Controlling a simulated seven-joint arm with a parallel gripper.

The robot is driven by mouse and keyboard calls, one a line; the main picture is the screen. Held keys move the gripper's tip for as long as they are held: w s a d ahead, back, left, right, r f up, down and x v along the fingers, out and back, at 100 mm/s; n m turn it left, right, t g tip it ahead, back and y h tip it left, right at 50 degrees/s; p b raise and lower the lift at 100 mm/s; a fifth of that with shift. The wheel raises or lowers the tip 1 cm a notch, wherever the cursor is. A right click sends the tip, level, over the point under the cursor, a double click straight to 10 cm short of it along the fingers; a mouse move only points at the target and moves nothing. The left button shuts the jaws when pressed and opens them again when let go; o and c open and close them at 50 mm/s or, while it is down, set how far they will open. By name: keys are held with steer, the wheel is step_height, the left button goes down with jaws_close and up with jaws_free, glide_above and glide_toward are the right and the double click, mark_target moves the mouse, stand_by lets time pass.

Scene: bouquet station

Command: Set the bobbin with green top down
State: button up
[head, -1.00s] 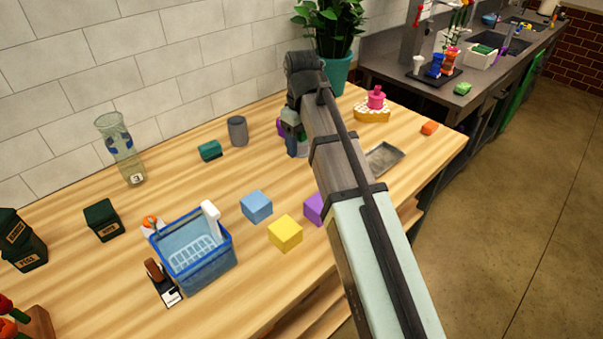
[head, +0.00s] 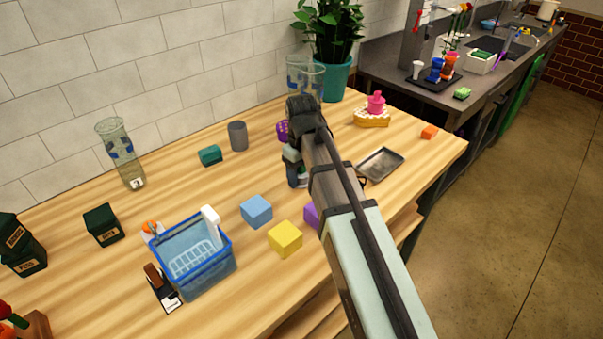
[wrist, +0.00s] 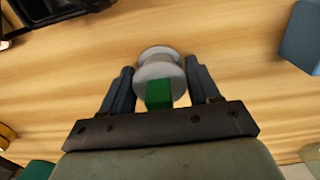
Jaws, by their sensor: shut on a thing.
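The bobbin with green top (wrist: 160,70) is pale grey with round flanges, and its green part points toward my palm in the wrist view. My gripper (wrist: 159,66) is shut on it, one dark finger on each side. In the head view my gripper (head: 294,170) is low over the wooden table (head: 190,190), beyond the blue cube. Most of the bobbin is hidden there by my gripper and arm. I cannot tell whether its base touches the table.
A blue basket (head: 195,260) is front left.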

steer(key=shift+f, duration=0.15)
steer(key=o, duration=1)
steer(key=shift+o, duration=0.2)
step_height(320, 180, up, 12)
steer(key=shift+r, duration=0.2)
